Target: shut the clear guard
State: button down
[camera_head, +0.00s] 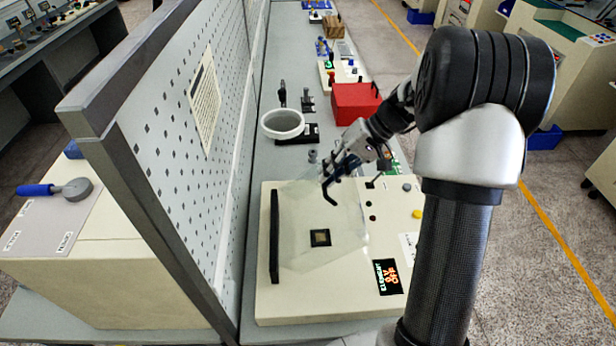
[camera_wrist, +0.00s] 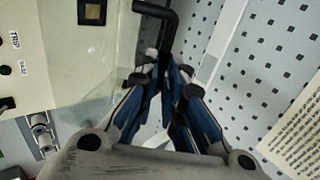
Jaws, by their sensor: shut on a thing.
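The clear guard (camera_head: 345,222) is a see-through panel over the cream machine (camera_head: 390,300), beside a black upright bar (camera_head: 274,236) on the machine's left. The panel looks tilted, and its exact angle is hard to tell. Its black bent handle (camera_head: 329,192) is at the far side of the panel. My gripper (camera_head: 331,175) is at this handle. In the wrist view, my gripper (camera_wrist: 168,82) has its blue-lined fingers closed around the black handle (camera_wrist: 168,18). The guard (camera_wrist: 118,85) shows faintly to the left there. The fingers hide the gripped part of the handle.
A pegboard wall (camera_head: 175,130) stands close on the left. The machine carries a dark square plate (camera_head: 320,238), a lit display (camera_head: 388,276) and a yellow button (camera_head: 417,214). Behind are a white ring-shaped bowl (camera_head: 283,124) and a red box (camera_head: 355,104).

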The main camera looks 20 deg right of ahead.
aim_at(358, 198)
jog(key=d+f+y+b, duration=0.1)
jog(key=d+f+b, duration=0.1)
jog(key=f, duration=0.1)
jog(key=s+d+f+t+y+b, duration=0.1)
jog(key=d+f+y+b, duration=0.1)
jog(key=d+f+b, duration=0.1)
jog(key=s+d+f+y+b, duration=0.1)
jog(key=d+f+y+b, duration=0.1)
jog(key=f, duration=0.3)
jog(key=shift+s+d+t+b, duration=0.2)
jog(key=shift+t+b, duration=0.1)
jog(key=shift+b, duration=0.1)
jog(key=c, duration=1.7)
grip_release()
jog(key=shift+f, duration=0.1)
